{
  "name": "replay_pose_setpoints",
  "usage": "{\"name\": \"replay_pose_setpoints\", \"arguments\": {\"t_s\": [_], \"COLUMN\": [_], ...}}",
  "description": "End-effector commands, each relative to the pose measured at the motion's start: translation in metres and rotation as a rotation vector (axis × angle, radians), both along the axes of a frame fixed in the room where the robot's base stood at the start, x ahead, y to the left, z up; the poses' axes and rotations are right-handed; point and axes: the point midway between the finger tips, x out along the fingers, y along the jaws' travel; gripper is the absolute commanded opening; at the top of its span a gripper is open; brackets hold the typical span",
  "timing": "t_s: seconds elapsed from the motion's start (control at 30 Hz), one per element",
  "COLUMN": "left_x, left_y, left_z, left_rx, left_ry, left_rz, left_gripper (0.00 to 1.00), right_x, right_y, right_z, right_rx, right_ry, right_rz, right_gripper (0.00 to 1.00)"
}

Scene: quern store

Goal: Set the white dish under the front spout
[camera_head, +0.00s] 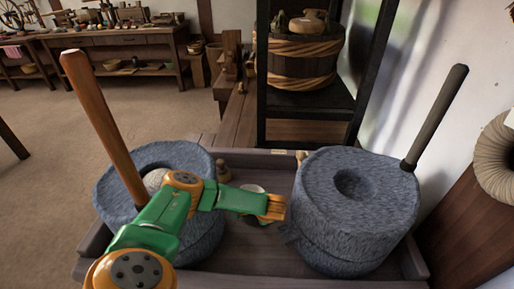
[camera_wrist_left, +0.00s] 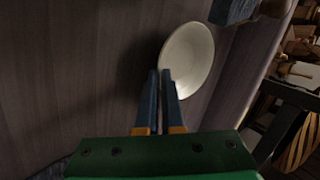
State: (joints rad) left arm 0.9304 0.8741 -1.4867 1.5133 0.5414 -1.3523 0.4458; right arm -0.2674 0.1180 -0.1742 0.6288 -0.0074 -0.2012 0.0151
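The white dish (camera_head: 253,189) is a shallow round bowl on or just above the wooden bed between the two stone querns; my gripper partly covers it. A stone spout (camera_head: 288,232) juts from the left side of the right quern (camera_head: 352,205). Another stone block (camera_wrist_left: 232,9) shows beyond the dish in the wrist view. My right gripper is out of view.
The left quern (camera_head: 180,157) has an upright wooden handle (camera_head: 100,125); the right one has a dark handle (camera_head: 440,112). A black shelf with a barrel (camera_head: 304,62) stands behind.

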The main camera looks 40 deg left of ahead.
Motion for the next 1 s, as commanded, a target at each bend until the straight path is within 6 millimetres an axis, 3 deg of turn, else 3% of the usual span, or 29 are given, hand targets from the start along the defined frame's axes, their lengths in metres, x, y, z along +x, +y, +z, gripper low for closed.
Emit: {"name": "replay_pose_setpoints", "arguments": {"t_s": [0.1, 0.23, 0.57, 1.0], "left_x": [0.000, 0.000, -0.001, -0.027], "left_y": [0.000, 0.000, -0.003, -0.054], "left_z": [-0.003, -0.002, 0.007, 0.087], "left_rx": [0.000, 0.000, -0.002, -0.003], "left_ry": [-0.001, -0.001, 0.001, 0.000], "left_rz": [-0.001, -0.001, -0.001, -0.003], "left_gripper": [0.00, 0.35, 0.35, 0.35], "right_x": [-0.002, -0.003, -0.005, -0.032], "right_y": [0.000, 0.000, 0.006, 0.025], "right_z": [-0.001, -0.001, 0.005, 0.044], "right_rx": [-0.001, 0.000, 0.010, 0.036], "right_ry": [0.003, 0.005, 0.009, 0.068], "right_rz": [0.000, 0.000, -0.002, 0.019], "right_gripper": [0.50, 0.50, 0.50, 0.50]}}
